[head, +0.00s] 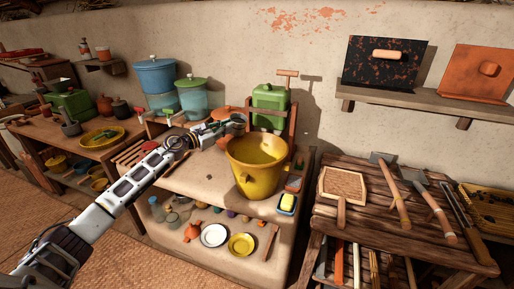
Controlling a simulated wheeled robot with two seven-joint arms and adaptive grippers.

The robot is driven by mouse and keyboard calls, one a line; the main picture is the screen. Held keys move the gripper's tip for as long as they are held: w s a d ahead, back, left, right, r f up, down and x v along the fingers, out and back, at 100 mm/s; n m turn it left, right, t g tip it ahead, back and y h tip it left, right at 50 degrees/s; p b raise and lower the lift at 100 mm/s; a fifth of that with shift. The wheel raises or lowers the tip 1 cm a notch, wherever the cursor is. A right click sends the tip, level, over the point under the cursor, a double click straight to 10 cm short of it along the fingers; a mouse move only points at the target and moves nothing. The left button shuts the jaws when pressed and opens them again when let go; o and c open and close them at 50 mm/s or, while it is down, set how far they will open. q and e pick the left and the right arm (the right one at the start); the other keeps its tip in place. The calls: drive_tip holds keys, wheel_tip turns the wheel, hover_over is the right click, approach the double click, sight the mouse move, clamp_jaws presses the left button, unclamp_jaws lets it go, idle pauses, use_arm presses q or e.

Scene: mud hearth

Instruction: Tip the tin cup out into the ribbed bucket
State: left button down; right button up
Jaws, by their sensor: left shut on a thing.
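The yellow ribbed bucket (252,180) stands upright near the right front of the mud hearth's top, its open mouth facing up. My left arm reaches in from the left. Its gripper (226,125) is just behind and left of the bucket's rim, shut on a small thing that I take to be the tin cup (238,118). The cup is small here and partly hidden by the fingers, so its tilt and contents cannot be told. My right gripper is not in view.
A green canister (268,100) stands behind the bucket. Blue and green lidded pots (155,76) stand at the back left. A sponge in a blue dish (288,203) sits right of the bucket. A wooden table (385,245) with tools stands at the right.

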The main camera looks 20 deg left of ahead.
use_arm(q)
drive_tip(key=shift+w+a+r+n, duration=0.1)
drive_tip(key=shift+a+r+n, duration=0.15)
drive_tip(key=shift+r+n, duration=0.05)
drive_tip(key=n, duration=0.1)
drive_tip(key=a+n, duration=0.1)
drive_tip(key=w, duration=0.1)
drive_tip(key=shift+a+f+n+p, duration=0.25)
drive_tip(key=shift+a+n+p, duration=0.1)
drive_tip(key=shift+n+p, duration=0.05)
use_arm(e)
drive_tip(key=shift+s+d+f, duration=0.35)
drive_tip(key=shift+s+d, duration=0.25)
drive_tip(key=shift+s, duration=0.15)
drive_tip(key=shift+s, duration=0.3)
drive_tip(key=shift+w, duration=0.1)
